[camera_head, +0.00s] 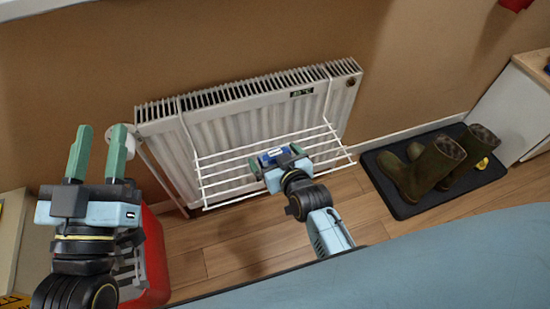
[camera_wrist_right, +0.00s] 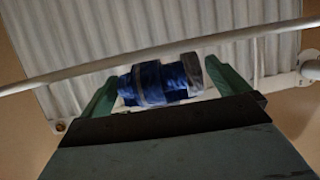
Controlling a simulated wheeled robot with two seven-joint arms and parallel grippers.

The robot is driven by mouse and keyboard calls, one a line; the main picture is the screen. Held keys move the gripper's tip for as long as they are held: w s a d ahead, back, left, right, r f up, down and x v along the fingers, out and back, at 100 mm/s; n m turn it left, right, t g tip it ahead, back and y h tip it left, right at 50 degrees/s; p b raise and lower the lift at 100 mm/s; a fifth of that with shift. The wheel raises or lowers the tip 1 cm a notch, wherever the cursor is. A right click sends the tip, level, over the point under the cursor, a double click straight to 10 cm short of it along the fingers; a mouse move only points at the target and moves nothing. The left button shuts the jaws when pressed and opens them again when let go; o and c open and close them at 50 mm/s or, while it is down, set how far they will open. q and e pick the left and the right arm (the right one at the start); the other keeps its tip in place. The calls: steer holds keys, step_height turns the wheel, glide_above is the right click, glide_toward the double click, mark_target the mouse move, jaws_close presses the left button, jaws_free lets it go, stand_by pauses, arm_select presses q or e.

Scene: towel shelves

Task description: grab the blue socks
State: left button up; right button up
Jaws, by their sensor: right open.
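The blue socks (camera_wrist_right: 160,84), a rolled bundle with grey bands, lie between the two open fingers of my right gripper (camera_wrist_right: 165,95) in the right wrist view. In the head view the socks (camera_head: 268,158) show as a small blue patch at the drying rack (camera_head: 215,180), mostly hidden by my right gripper (camera_head: 278,162). I cannot tell whether a finger touches them. My left gripper (camera_head: 97,155) is open and empty, raised at the left, far from the socks.
The white wire rack hangs on a radiator (camera_head: 250,118) against the brown wall. Its rail (camera_wrist_right: 230,36) crosses just beyond the socks in the right wrist view. A red container (camera_head: 157,255) is below my left gripper.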

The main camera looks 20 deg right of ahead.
steer(key=c, duration=1)
steer(key=shift+r, duration=0.15)
